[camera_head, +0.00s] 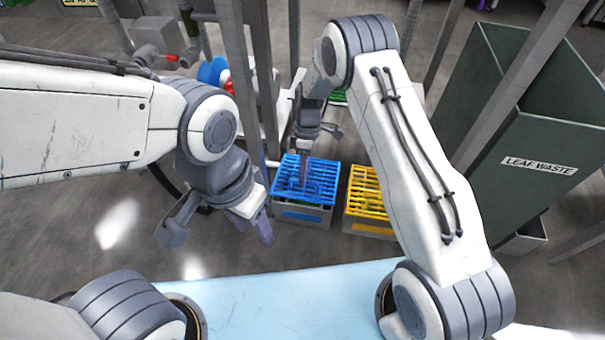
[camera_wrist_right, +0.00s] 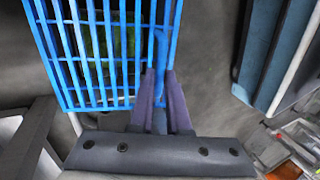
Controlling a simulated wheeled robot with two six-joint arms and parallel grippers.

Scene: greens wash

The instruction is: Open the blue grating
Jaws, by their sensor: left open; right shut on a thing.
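The blue grating (camera_head: 318,176) lies on top of a grey crate (camera_head: 303,213) with a blue label, in the middle of the head view. In the right wrist view the blue grating (camera_wrist_right: 90,45) fills the upper left, and green leaves show through its bars. My right gripper (camera_wrist_right: 163,82) is shut on a blue bar at the grating's edge. In the head view my right gripper (camera_head: 303,180) reaches down to the grating's left part. My left gripper (camera_head: 215,232) is open and empty, to the left of the crate and apart from it.
A yellow grating (camera_head: 366,190) on another grey crate stands just right of the blue one. A green bin (camera_head: 500,150) labelled LEAF WASTE stands at the right. Metal posts (camera_head: 262,80) rise behind the crates. A light blue surface (camera_head: 290,305) lies at the front.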

